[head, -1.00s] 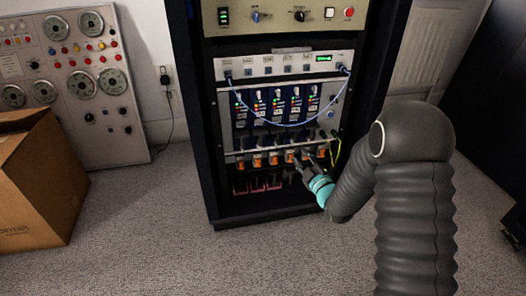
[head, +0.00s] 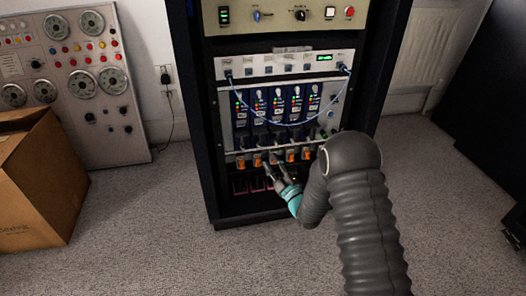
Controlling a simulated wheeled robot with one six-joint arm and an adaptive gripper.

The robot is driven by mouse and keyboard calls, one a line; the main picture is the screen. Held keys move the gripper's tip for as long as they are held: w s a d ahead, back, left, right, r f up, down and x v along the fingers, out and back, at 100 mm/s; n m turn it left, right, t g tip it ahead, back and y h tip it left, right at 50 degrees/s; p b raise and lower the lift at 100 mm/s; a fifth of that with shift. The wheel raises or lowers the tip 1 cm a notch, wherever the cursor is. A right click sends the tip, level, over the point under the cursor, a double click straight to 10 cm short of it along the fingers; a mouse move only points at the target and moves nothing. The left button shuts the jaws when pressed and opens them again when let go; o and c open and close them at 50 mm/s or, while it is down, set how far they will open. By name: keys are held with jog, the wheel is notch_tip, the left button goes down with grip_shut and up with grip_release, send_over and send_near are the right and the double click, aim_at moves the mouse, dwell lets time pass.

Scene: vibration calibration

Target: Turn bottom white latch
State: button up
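The rack (head: 213,190) stands in the middle of the head view. Low on its front is a row of small orange parts with pale tops, including one at the left end (head: 240,163) and one right of the gripper (head: 291,156). They are too small to tell which is the white latch. My gripper (head: 272,169) is at the middle of this row, its two dark fingers apart and pointing up and left at it. It covers part of the row. I cannot tell whether the fingers touch anything.
Blue modules (head: 275,105) with green lights sit above the row, with a blue cable (head: 290,125) looped across them. Dark red parts (head: 240,187) lie below. A cardboard box (head: 40,185) and a gauge panel (head: 85,75) are at left. The carpet (head: 150,240) in front is clear.

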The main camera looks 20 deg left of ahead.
aim_at(260, 146)
jog(key=x, duration=0.6)
jog(key=shift+w+a, duration=0.15)
jog(key=shift+w, duration=0.05)
grip_shut()
